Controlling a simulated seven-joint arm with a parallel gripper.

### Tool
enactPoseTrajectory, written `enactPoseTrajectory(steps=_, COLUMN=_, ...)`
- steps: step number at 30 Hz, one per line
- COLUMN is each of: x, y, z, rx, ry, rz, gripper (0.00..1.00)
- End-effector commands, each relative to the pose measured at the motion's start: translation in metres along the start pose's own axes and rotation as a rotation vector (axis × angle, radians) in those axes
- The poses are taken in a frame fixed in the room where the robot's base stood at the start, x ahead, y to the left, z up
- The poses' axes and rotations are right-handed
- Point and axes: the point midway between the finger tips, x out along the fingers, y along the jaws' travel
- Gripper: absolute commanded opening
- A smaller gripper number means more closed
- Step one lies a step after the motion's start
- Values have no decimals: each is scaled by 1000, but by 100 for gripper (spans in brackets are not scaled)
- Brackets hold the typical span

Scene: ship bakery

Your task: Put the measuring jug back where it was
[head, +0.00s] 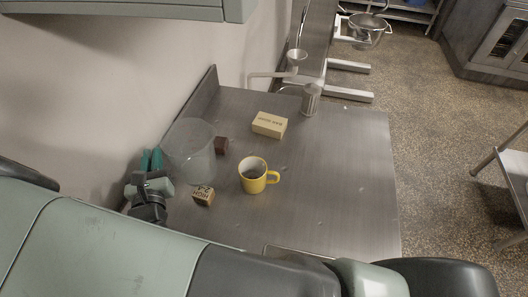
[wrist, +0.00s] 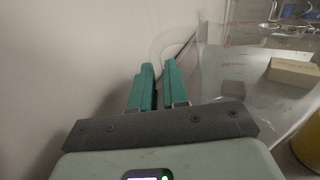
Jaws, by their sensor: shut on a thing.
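The measuring jug (head: 190,148) is large and clear, near the wall at the left of the steel counter. It also fills the right of the wrist view (wrist: 240,75), with faint red marks on its side. My gripper (head: 152,160) is at the jug's left side, next to the wall. Its teal fingers also show in the wrist view (wrist: 155,80), close together on the jug's thin clear handle. The exact grip is hard to see through the clear wall. I cannot tell whether the jug's base touches the counter.
A yellow mug (head: 253,177) with dark contents stands right of the jug. A small lettered block (head: 203,195) lies in front, and a brown block (head: 221,145) beside the jug. A pale yellow bar (head: 270,125) and metal canister (head: 311,100) are farther back. The counter's right side (head: 345,170) is clear.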

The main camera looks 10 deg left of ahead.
Motion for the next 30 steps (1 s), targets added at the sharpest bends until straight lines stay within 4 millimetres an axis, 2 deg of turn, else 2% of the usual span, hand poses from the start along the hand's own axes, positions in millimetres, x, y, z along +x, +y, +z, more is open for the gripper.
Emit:
enactPoseTrajectory(steps=8, x=45, y=-90, z=21, rx=-2, ry=0, rz=-68, gripper=0)
enactPoseTrajectory(steps=12, x=63, y=-151, z=28, rx=-3, ry=3, rz=-115, gripper=0)
enactPoseTrajectory(steps=16, x=72, y=-214, z=28, rx=-5, ry=7, rz=-172, gripper=0)
enactPoseTrajectory(steps=21, x=71, y=-300, z=21, rx=-4, ry=12, rz=-267, gripper=0)
enactPoseTrajectory(steps=24, x=64, y=-344, z=19, rx=-3, ry=14, rz=-322, gripper=0)
enactPoseTrajectory(steps=27, x=56, y=-380, z=17, rx=-1, ry=16, rz=-371, gripper=0)
enactPoseTrajectory(steps=30, x=48, y=-406, z=17, rx=1, ry=17, rz=-410, gripper=0)
